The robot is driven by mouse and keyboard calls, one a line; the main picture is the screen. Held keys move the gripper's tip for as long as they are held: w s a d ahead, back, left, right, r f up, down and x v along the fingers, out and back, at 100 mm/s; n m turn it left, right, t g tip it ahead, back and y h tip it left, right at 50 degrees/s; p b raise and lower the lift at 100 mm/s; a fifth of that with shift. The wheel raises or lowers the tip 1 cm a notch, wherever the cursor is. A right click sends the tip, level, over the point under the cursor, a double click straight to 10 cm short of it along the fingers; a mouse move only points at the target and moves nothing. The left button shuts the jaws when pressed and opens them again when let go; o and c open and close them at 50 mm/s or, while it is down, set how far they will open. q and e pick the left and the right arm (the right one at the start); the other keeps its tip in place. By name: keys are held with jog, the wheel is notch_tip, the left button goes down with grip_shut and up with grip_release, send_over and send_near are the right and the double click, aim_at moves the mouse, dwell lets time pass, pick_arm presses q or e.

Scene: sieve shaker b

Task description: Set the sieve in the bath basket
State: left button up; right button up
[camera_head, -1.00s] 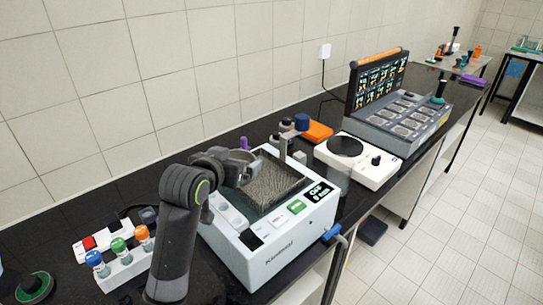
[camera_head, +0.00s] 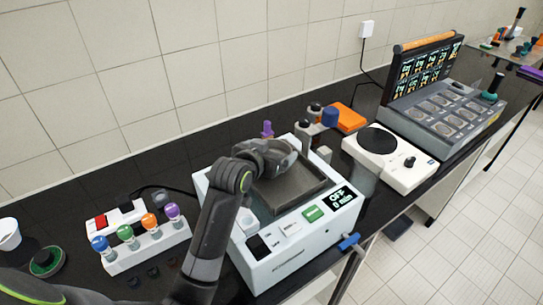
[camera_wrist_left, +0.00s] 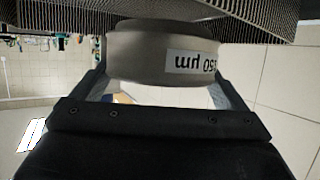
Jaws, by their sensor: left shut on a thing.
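The sieve (camera_wrist_left: 150,58) is a short round metal ring with a white label, read upside down as ending in "50 µm", in the left wrist view. My left gripper (camera_wrist_left: 160,90) is shut on it, one finger at each side. In the head view the left gripper (camera_head: 275,155) is over the back left of the bath opening and largely hides the sieve. The bath basket (camera_wrist_left: 265,22) shows as fine mesh beyond the sieve. The white bath (camera_head: 280,258) has a dark square opening and a display reading OFF. I cannot tell whether sieve and basket touch. My right gripper is out of view.
A rack (camera_head: 150,250) with several coloured-cap bottles stands left of the bath. A white device with a black plate (camera_head: 378,140) stands right of it, an orange box (camera_head: 347,117) behind. A blue tap (camera_head: 350,242) sticks out at the bath's front right.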

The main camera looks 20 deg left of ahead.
pick_arm(q)
notch_tip(320, 180, down, 2)
jog(key=shift+f, duration=0.15)
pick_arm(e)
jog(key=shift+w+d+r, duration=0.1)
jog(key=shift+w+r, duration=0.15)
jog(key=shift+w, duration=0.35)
pick_arm(q)
jog(key=o, duration=0.7)
jog(key=shift+f, duration=0.15)
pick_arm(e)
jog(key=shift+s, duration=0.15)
pick_arm(q)
jog(key=shift+r, duration=0.2)
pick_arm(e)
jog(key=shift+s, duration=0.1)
pick_arm(q)
jog(key=b+v, duration=0.1)
jog(key=v, duration=1.1)
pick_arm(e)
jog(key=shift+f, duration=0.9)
pick_arm(q)
jog(key=shift+f, duration=0.1)
